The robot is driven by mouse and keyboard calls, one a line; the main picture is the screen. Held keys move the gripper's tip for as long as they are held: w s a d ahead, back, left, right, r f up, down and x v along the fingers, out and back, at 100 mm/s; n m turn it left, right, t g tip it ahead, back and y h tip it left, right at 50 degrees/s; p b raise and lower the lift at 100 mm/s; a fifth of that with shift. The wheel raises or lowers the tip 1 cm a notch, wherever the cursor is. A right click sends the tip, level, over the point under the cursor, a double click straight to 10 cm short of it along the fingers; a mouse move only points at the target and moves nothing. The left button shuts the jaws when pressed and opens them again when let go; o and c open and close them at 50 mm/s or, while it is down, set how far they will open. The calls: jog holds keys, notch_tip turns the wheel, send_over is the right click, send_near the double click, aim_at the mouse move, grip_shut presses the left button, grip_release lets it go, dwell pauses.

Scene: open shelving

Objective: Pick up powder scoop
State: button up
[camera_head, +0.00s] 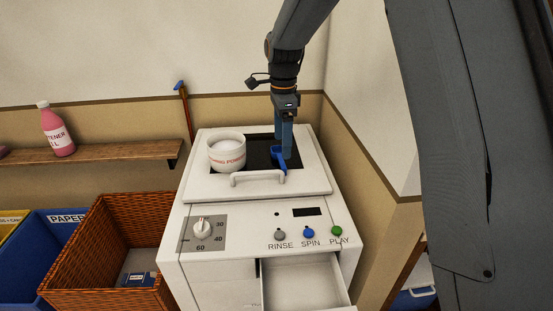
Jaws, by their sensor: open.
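The powder scoop (280,167) is bright blue and lies on the dark panel of the washing machine's lid, just right of the white powder tub (227,156). My gripper (286,148) points down at the scoop, its fingers open and right over or beside it. I cannot tell whether the fingers touch the scoop. The fingers hide part of the scoop.
The white washing machine (255,220) has a raised lid handle (257,178) in front of the scoop and an open drawer (303,285) below. A wall corner is close on the right. A wicker basket (85,235) and a shelf (115,152) with a pink bottle (56,130) are left.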

jog(key=shift+d+f+p, duration=0.1)
jog(key=shift+f+p, duration=0.9)
jog(key=shift+f, duration=2.05)
jog(key=c, duration=0.8)
notch_tip(320, 180, up, 10)
jog(key=b, duration=0.2)
